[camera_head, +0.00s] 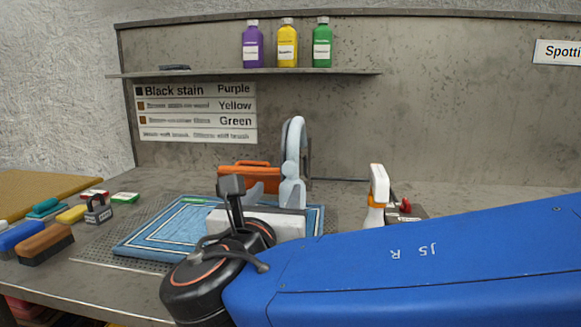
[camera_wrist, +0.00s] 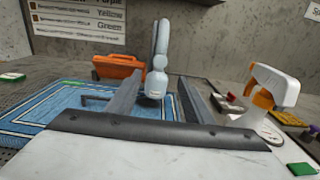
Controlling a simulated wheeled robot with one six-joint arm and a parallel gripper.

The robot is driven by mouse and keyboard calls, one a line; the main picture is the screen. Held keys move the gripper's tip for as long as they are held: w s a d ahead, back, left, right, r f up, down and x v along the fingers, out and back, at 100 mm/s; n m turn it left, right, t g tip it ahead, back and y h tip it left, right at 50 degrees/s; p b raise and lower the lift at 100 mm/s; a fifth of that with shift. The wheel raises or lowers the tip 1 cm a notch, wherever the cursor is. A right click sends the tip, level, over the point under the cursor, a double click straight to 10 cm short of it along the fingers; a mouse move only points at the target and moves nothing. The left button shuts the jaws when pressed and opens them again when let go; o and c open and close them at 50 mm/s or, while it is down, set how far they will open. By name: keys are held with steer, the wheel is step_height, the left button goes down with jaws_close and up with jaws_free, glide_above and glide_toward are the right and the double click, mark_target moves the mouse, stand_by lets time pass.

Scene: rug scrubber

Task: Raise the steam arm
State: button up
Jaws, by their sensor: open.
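The steam arm (camera_head: 294,148) is a pale blue-white curved arm rising at the back edge of the blue rug, against the grey wall. In the wrist view the steam arm (camera_wrist: 159,62) stands upright, with its rounded lower head showing between my two fingers. My gripper (camera_head: 277,188) is open, over the rug and close to the steam arm. The fingers of my gripper (camera_wrist: 161,82) point toward it from either side in the picture. I cannot tell whether they touch it. The lower end of the steam arm is partly hidden by my gripper.
The blue rug (camera_head: 150,237) lies on a perforated grey worktop. A white-and-orange spray bottle (camera_head: 378,190) stands right. Brushes (camera_head: 45,243) lie at the left. Several bottles (camera_head: 287,46) stand on a shelf above.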

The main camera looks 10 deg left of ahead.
mark_target(289, 168)
steer(key=w, duration=1.6)
steer(key=shift+a, duration=0.4)
jaws_close()
